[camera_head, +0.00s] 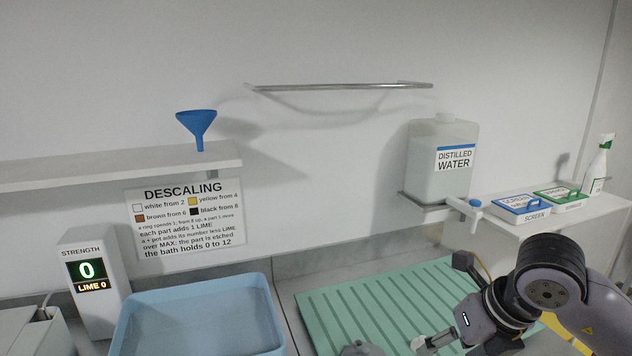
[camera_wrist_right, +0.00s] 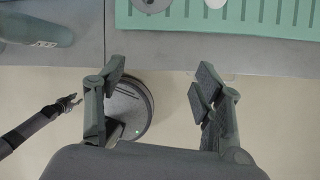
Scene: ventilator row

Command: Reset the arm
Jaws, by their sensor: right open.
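My right arm comes in from the right in the head view, with its wrist over the right part of the green ribbed mat (camera_head: 375,300). My right gripper (camera_wrist_right: 160,92) is open in the wrist view, its two fingers well apart with nothing between them. The gripper is in front of the mat's near edge, above the floor. In the wrist view a thin dark arm-like part (camera_wrist_right: 35,125) with a small forked tip comes in from the left; it may be my left arm, but its jaw state is unclear.
A blue tray (camera_head: 200,320) and a strength display reading 0 and LIME 0 (camera_head: 88,280) stand at left. A blue funnel (camera_head: 197,128) is on the shelf. A distilled water container (camera_head: 435,180), labelled boxes (camera_head: 520,207) and a spray bottle (camera_head: 600,165) are at right.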

